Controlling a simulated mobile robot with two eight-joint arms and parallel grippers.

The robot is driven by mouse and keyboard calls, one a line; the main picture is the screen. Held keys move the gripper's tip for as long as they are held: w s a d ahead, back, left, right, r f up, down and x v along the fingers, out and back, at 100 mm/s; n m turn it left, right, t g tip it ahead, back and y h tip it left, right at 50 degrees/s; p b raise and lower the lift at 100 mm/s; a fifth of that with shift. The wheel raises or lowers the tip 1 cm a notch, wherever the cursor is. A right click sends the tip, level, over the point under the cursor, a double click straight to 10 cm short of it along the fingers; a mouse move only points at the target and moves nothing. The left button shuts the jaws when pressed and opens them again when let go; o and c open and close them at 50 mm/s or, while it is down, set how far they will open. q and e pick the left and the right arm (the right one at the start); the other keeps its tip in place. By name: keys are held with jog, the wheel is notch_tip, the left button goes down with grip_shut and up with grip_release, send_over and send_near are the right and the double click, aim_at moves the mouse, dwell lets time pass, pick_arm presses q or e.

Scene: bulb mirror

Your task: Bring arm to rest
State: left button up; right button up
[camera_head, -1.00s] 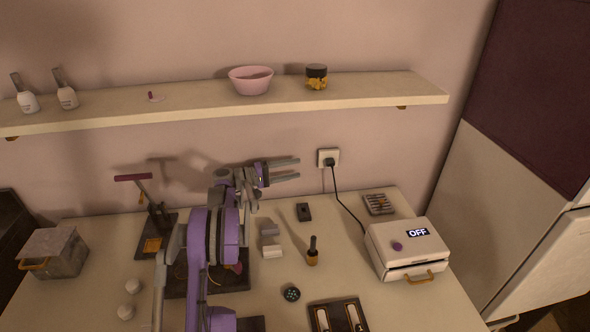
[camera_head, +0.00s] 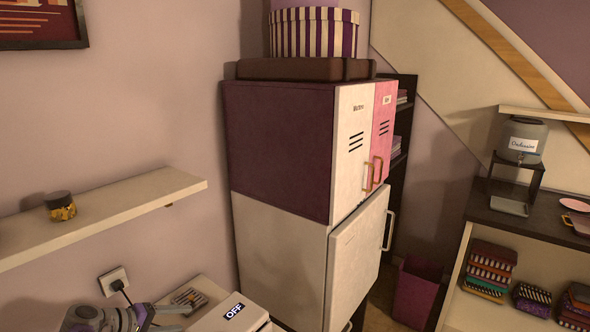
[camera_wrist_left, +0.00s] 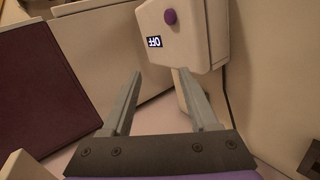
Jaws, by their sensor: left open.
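My left gripper (camera_head: 178,318) shows at the bottom left of the head view, above the table and beside the white device with the OFF display (camera_head: 240,312). In the left wrist view its two grey fingers (camera_wrist_left: 158,76) are spread apart with nothing between them. The white device with a purple knob (camera_wrist_left: 186,40) is beyond the fingertips there. Most of my left arm is below the head view. My right gripper is in neither view now.
A wall shelf (camera_head: 110,212) holds a small dark-lidded jar (camera_head: 60,206). A plugged socket (camera_head: 113,280) is on the wall below it. A tall cabinet (camera_head: 280,150) stands right of the table. A low shelf unit with a dispenser (camera_head: 522,140) is at far right.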

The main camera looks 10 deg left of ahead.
pick_arm(q)
jog(key=s+d+m+g, duration=0.2)
jog(key=s+d, duration=0.3)
jog(key=d, duration=0.5)
jog(key=s+d+f+m+g+y+p, duration=0.1)
jog(key=s+d+m+y, duration=0.2)
jog(key=s, duration=0.7)
jog(key=s+d+f+m+g+y+p, duration=0.1)
jog(key=s+d+f+m+y+p, duration=0.1)
jog(key=s+d+m, duration=0.3)
jog(key=s+d+y, duration=0.1)
jog(key=s+d, duration=0.2)
jog(key=s, duration=0.1)
jog(key=shift+s+f, duration=0.2)
jog(key=shift+s, duration=0.2)
